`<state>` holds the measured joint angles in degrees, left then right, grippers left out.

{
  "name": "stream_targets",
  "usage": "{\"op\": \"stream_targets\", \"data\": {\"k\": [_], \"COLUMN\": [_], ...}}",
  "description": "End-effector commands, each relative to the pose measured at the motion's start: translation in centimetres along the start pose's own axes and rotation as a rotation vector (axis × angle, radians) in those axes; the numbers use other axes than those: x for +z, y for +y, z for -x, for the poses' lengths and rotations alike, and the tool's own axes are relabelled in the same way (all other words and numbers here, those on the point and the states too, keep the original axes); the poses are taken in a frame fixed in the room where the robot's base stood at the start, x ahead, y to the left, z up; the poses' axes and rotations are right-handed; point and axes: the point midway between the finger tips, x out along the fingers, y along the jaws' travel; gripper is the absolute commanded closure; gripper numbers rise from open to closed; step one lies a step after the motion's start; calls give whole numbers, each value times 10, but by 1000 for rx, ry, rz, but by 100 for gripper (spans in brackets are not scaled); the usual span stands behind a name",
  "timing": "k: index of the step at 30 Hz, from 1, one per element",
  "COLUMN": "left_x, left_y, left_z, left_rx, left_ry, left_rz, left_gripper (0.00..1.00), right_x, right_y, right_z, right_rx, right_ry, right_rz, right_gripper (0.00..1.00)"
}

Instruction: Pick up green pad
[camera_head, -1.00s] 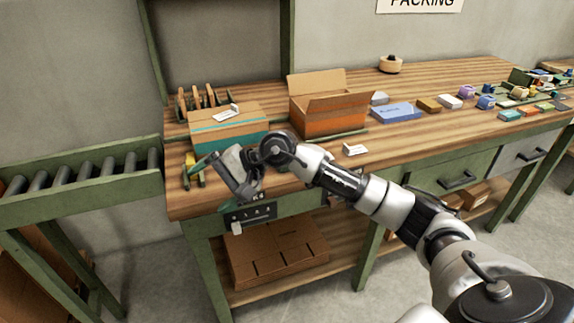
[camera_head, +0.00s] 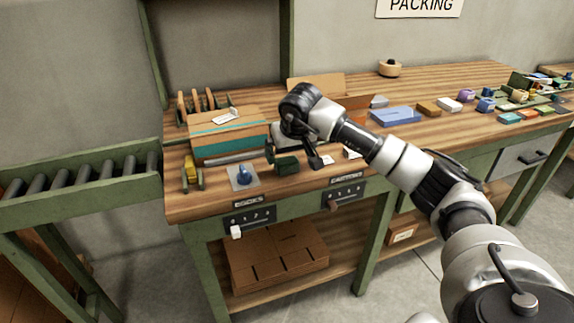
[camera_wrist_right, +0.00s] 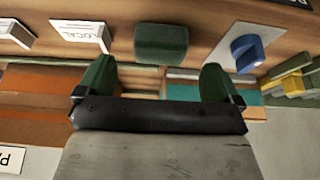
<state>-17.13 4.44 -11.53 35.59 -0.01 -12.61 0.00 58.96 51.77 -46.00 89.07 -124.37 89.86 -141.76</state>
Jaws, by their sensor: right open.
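The green pad (camera_head: 287,165) is a small dark green block on the workbench, in front of the boxes. In the right wrist view the green pad (camera_wrist_right: 161,42) lies ahead of the fingertips, roughly centred between them. My right gripper (camera_head: 294,156) is above and beside the pad, pointing down at the bench. In the wrist view my right gripper (camera_wrist_right: 155,70) is open, with its two green fingers wide apart and nothing between them. I cannot tell the exact height gap to the pad. My left gripper does not show.
A blue knob on a grey plate (camera_head: 234,186) and a yellow dispenser (camera_head: 190,172) are left of the pad. A teal-striped box (camera_head: 228,136) stands behind. A white card (camera_wrist_right: 80,35) lies nearby. An open orange box (camera_head: 357,103) is partly hidden by my arm.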

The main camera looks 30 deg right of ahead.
Motion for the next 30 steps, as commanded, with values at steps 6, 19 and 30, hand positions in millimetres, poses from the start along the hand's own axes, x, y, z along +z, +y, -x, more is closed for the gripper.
{"op": "stream_targets", "data": {"k": [6,19,30], "left_x": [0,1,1], "left_y": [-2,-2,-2], "left_z": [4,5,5], "left_rx": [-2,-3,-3], "left_ry": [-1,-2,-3], "left_rz": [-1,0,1], "left_gripper": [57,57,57], "right_x": [0,-1,-1], "right_y": [0,0,0], "right_z": [-34,-46,-46], "right_rx": [-2,-2,-2], "right_ry": [-6,-2,-1], "right_rz": [-1,0,0], "right_gripper": [4,13,58]}}
